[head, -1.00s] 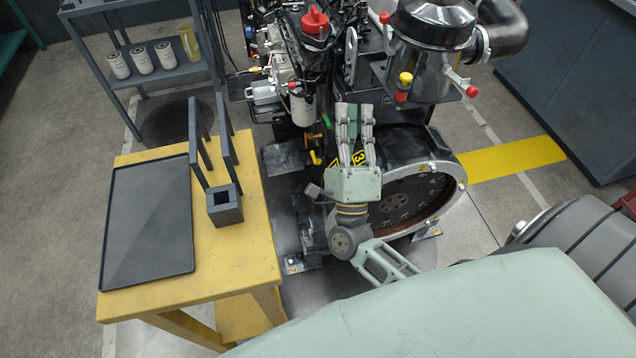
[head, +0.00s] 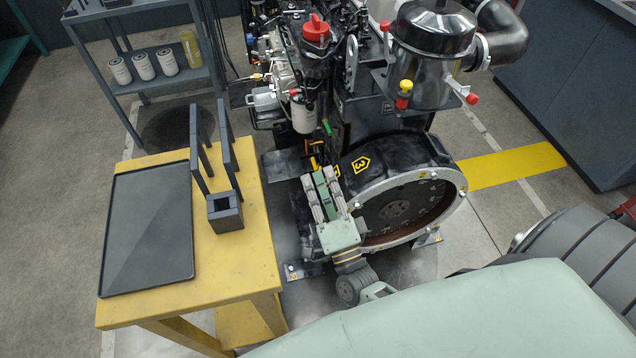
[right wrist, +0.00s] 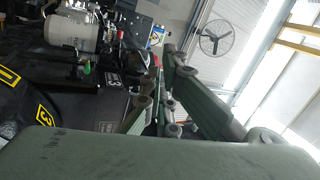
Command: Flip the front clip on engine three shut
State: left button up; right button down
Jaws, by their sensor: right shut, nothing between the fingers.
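Engine three (head: 362,115) carries a yellow-edged "3" label on its black flywheel housing. A black canister (head: 431,60) stands on its upper right. Red-tipped levers stick out around the canister; one (head: 472,98) is at its right. A yellow knob with a red end below it (head: 405,88) is at its near side. I cannot tell which is the front clip or how it stands. My right gripper (head: 318,178) is shut and empty, left of the housing and below the canister. Its fingers also show in the right wrist view (right wrist: 163,92). My left gripper is out of view.
A yellow table (head: 255,255) with a black tray (head: 150,265) and dark upright holders stands at left. A grey shelf (head: 165,82) with white filters is behind it. A grey cabinet (head: 575,100) is at right. Floor is clear around the yellow stripe (head: 515,165).

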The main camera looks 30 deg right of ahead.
jog(key=shift+a+f+n+g+y, duration=0.15)
jog(key=shift+f+n, duration=0.1)
jog(key=shift+f, duration=0.2)
jog(key=shift+a+f+n+g+y, duration=0.15)
jog(key=shift+f+n, duration=0.1)
jog(key=shift+f, duration=0.15)
